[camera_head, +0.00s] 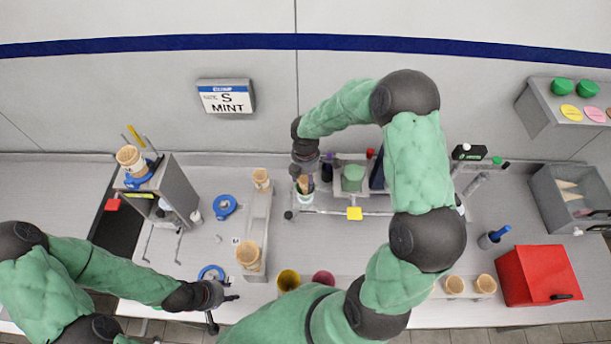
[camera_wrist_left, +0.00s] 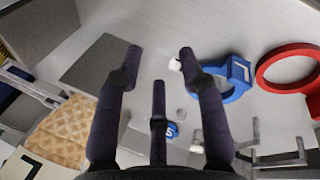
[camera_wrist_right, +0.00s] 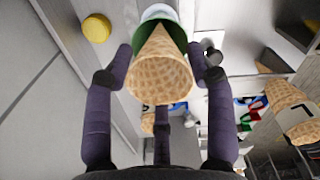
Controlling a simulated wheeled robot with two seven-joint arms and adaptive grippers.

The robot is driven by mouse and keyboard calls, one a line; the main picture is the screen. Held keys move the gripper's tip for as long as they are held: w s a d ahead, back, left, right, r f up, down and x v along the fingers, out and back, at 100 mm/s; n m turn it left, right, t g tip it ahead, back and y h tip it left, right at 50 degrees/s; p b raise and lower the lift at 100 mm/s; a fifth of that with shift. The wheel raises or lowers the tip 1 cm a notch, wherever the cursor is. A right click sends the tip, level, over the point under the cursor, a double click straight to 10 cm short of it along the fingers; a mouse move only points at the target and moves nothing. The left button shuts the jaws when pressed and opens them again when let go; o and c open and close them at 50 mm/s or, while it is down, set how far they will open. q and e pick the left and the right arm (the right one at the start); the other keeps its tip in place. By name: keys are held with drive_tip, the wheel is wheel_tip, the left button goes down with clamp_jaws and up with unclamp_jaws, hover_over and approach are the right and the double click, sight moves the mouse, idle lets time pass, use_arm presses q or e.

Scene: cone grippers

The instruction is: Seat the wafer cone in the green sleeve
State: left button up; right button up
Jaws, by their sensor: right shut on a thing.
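My right gripper (camera_head: 304,180) is shut on a wafer cone (camera_wrist_right: 160,72). The cone's pointed end faces away from the wrist, and a bit of the cone shows in the head view (camera_head: 304,186). The green sleeve (camera_wrist_right: 179,32) is just beyond the cone tip in the right wrist view, over a pale round part. In the head view the sleeve (camera_head: 305,199) is directly under the gripper. The cone tip overlaps the sleeve; I cannot tell whether it is inside. My left gripper (camera_head: 232,298) is open and empty over the front left of the counter.
A narrow rack with wafer cones (camera_head: 249,255) stands between my grippers. Blue rings (camera_head: 224,206) lie to its left. A yellow tag (camera_head: 354,213) is right of the sleeve. A red box (camera_head: 538,275) is at far right. A sign (camera_head: 226,97) reads S MINT.

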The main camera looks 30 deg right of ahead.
use_arm(q)
drive_tip(key=shift+f+b, duration=1.15)
drive_tip(key=shift+f, duration=0.2)
use_arm(e)
drive_tip(key=shift+f, duration=1.75)
use_arm(q)
drive_tip(key=shift+s+f, duration=0.1)
use_arm(e)
drive_tip(key=shift+s+a+f, duration=0.1)
drive_tip(key=shift+f, duration=0.05)
drive_tip(key=shift+s+f, duration=0.1)
drive_tip(key=o, duration=0.8)
drive_tip(key=shift+c, duration=0.2)
drive_tip(key=shift+o, duration=0.5)
drive_tip(key=shift+w, duration=0.2)
use_arm(q)
drive_tip(key=shift+r+p, duration=1.8)
drive_tip(key=shift+r, duration=0.1)
use_arm(e)
drive_tip(key=shift+r, duration=2.6)
